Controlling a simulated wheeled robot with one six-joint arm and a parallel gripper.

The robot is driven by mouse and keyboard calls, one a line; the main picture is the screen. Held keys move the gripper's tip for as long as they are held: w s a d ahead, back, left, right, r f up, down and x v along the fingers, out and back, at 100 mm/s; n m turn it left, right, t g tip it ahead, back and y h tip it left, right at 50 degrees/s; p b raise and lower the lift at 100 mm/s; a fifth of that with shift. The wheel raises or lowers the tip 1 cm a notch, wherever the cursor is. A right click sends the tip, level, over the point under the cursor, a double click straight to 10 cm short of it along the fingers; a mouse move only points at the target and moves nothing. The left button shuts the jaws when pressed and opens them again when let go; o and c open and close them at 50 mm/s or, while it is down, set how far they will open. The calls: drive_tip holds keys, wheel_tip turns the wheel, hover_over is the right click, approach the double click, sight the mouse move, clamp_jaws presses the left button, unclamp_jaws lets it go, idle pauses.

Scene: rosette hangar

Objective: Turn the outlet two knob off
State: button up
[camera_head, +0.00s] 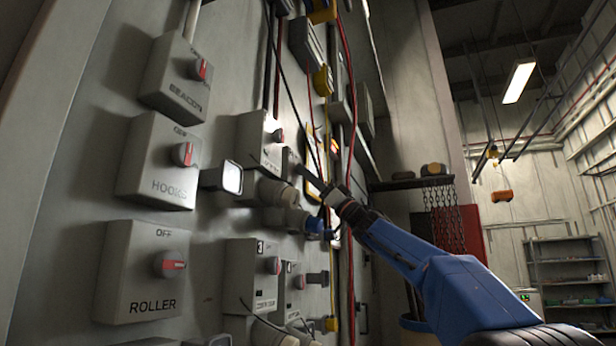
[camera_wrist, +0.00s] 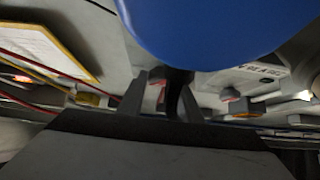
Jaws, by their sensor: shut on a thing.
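In the head view my gripper (camera_head: 310,178) reaches from the right to a small grey box (camera_head: 289,162) on the wall panel, just right of a box with a red and grey knob (camera_head: 278,135). The box at my gripper fits outlet two by its place, but its number is not readable. In the wrist view a knob with a red face (camera_wrist: 161,92) shows between the two dark fingers of my gripper (camera_wrist: 165,98), which is shut on it. Which way this knob points cannot be told; the head view hides it behind the gripper.
Boxes marked ROLLER (camera_head: 140,275), HOOKS (camera_head: 158,165) and a third above fill the panel's left. Outlet box 3 (camera_head: 252,275) and another sit below. Red cables (camera_head: 350,120) hang close to my gripper. Chains (camera_head: 446,215) hang at right; a shelf (camera_head: 565,270) stands far back.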

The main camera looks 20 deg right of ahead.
drive_tip(key=n+g+y, duration=0.1)
drive_tip(key=n+g, duration=0.3)
drive_tip(key=n+g+y, duration=0.1)
drive_tip(key=n+g, duration=0.3)
drive_tip(key=n, duration=0.1)
drive_tip(key=w+n+g+y, duration=0.1)
drive_tip(key=n+g, duration=0.2)
drive_tip(key=n, duration=0.1)
drive_tip(key=shift+d+r+g, duration=0.1)
drive_tip(key=shift+d+g, duration=0.25)
drive_tip(key=shift+g, duration=0.05)
drive_tip(key=shift+r+n+g, duration=0.1)
drive_tip(key=shift+n+g, duration=0.6)
drive_tip(key=shift+n, duration=0.2)
drive_tip(key=o, duration=1)
drive_tip(key=shift+o, duration=0.2)
drive_tip(key=shift+d, duration=0.1)
drive_tip(key=v, duration=1.7)
drive_tip(key=shift+f, duration=0.25)
